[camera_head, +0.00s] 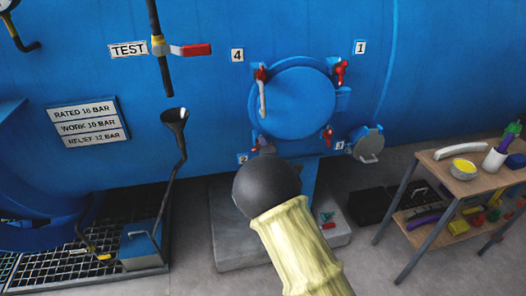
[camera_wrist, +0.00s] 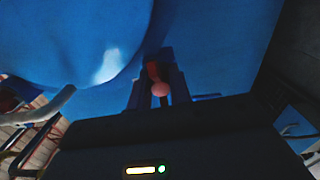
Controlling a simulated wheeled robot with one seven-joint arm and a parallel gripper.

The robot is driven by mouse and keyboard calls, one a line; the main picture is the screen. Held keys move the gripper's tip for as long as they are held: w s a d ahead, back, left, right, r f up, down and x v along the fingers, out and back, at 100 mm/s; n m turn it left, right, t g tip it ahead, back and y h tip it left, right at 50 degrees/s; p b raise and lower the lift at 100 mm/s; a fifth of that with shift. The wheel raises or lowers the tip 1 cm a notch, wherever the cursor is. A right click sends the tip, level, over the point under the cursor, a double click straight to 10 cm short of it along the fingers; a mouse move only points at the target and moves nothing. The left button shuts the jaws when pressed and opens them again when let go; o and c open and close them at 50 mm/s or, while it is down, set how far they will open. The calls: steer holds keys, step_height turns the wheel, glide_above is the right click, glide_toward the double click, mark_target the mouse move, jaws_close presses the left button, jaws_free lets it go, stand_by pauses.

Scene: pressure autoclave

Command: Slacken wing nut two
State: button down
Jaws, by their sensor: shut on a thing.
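A round blue door (camera_head: 292,98) on the blue vessel has red wing nuts around its rim. Red nuts show at upper right (camera_head: 341,72), upper left (camera_head: 262,75) and lower right (camera_head: 327,136). The lower left corner is mostly hidden behind my arm, and the small plate there (camera_head: 243,158) is too small to read surely. My gripper (camera_wrist: 159,88) is shut on a red wing nut (camera_wrist: 153,70) with a pale round end, below the door's edge in the wrist view. My arm hides most of the gripper in the head view.
A pale handle (camera_head: 262,99) hangs at the door's upper left. A small round fitting (camera_head: 368,143) sits at lower right. A cart (camera_head: 450,187) with bowls and tools stands at right. A funnel pipe (camera_head: 176,135) rises from the grating at left. Number plates one and four flank the door's top.

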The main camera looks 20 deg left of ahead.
steer(key=n+b, duration=0.1)
steer(key=n, duration=0.1)
steer(key=n+b, duration=0.1)
steer(key=n, duration=0.2)
steer(key=shift+s+a+f+n+b, duration=0.1)
steer(key=shift+f+n+b, duration=0.1)
steer(key=shift+n+b, duration=0.15)
steer(key=n+b, duration=0.2)
steer(key=n, duration=0.3)
steer(key=shift+r, duration=0.1)
steer(key=c, duration=1.3)
jaws_free()
steer(key=shift+s+r, duration=0.1)
steer(key=v, duration=1.7)
